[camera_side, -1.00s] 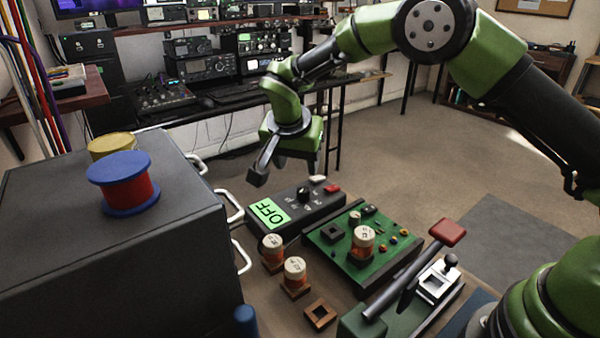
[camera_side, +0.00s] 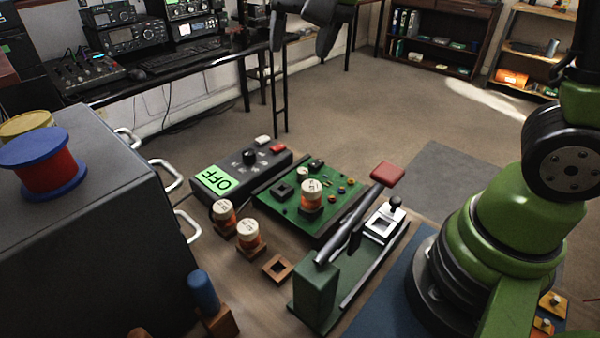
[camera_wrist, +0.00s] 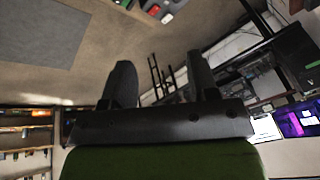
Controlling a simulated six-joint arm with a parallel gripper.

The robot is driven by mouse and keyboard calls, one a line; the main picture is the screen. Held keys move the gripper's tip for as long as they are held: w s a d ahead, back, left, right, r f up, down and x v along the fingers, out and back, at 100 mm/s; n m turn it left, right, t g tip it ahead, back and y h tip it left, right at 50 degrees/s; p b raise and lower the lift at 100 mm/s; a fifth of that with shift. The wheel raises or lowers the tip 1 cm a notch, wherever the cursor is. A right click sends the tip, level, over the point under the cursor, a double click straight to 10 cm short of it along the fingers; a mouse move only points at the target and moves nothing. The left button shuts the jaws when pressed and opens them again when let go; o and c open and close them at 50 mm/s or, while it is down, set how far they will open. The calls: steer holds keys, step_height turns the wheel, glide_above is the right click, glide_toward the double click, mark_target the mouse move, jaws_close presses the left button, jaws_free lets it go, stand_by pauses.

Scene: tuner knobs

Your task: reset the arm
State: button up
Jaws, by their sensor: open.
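My gripper (camera_side: 306,40) hangs at the top edge of the side view, high above the bench and partly cut off by the frame. In the wrist view my gripper (camera_wrist: 161,76) shows two dark fingers spread wide apart with nothing between them. Below it on the bench lie the control box (camera_side: 226,173) with a green OFF display, and the green circuit board (camera_side: 330,211) with a coil standing on it. The lever press (camera_side: 318,285) with a red handle stands to the right of them, clear of my gripper.
Two coils (camera_side: 223,215) stand on wooden bases, and an empty wooden socket (camera_side: 278,268) lies beside them. A dark cabinet (camera_side: 95,255) with handles fills the left, with a blue and red spool (camera_side: 45,165) on top. The air over the bench is clear.

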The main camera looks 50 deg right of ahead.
steer(key=s+r+n+t+y, duration=0.1)
steer(key=s+n+t+y, duration=0.1)
steer(key=s, duration=1.4)
steer(key=shift+s+d+r+n+t, duration=0.15)
steer(key=shift+r+n+t, duration=0.1)
steer(key=shift+n+t, duration=0.5)
